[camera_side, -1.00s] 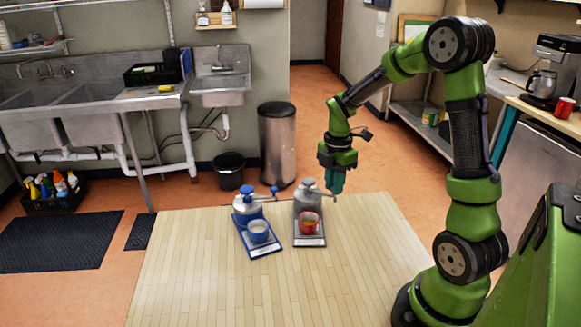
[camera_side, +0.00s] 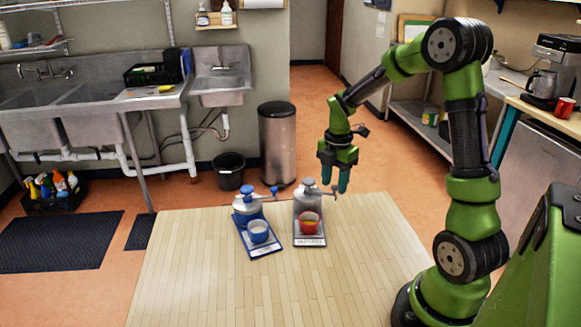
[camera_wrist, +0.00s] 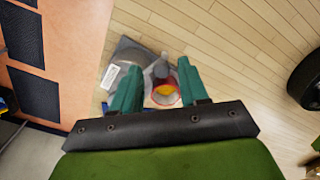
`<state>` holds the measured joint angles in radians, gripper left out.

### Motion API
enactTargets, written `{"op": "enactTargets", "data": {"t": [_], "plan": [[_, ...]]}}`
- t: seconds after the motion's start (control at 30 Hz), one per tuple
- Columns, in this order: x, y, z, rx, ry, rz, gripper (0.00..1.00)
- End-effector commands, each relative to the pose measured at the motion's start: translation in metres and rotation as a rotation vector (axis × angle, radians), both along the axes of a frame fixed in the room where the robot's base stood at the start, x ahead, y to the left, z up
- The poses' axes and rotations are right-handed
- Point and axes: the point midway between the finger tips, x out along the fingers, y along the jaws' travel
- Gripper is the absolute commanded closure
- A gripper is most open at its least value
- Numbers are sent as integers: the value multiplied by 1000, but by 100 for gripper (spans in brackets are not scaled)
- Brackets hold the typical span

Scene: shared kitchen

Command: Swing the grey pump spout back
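The grey pump (camera_side: 307,194) stands upright on a grey base (camera_side: 310,240) at the back of the wooden table. Its thin grey spout (camera_side: 325,192) sticks out to the right in the side view. A red cup (camera_side: 308,220) with orange contents is on the base in front. My gripper (camera_side: 335,186) is open, fingers pointing down, at the spout's outer end; I cannot tell whether they touch it. In the wrist view, the red cup (camera_wrist: 183,72) and part of the grey pump (camera_wrist: 160,68) show between the open fingers (camera_wrist: 160,88).
A blue pump (camera_side: 247,202) stands to the left on a blue base (camera_side: 265,250) with a pale cup (camera_side: 258,230); its blue spout (camera_side: 270,194) points right towards the grey pump. The front of the wooden table (camera_side: 220,300) is clear.

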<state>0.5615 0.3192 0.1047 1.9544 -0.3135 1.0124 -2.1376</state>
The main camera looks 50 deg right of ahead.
Motion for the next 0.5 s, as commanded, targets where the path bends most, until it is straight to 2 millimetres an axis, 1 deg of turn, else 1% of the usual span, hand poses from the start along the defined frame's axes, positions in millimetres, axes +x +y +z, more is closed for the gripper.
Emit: {"op": "enactTargets", "data": {"t": [0.23, 0.33, 0.43, 0.5], "plan": [[-1, 0, -1, 1, 3, -1, 54], [-1, 0, 3, 0, 2, -1, 54], [0, 0, 13, -1, -1, -2, 54], [0, 0, 26, -1, -3, -2, 54]]}}
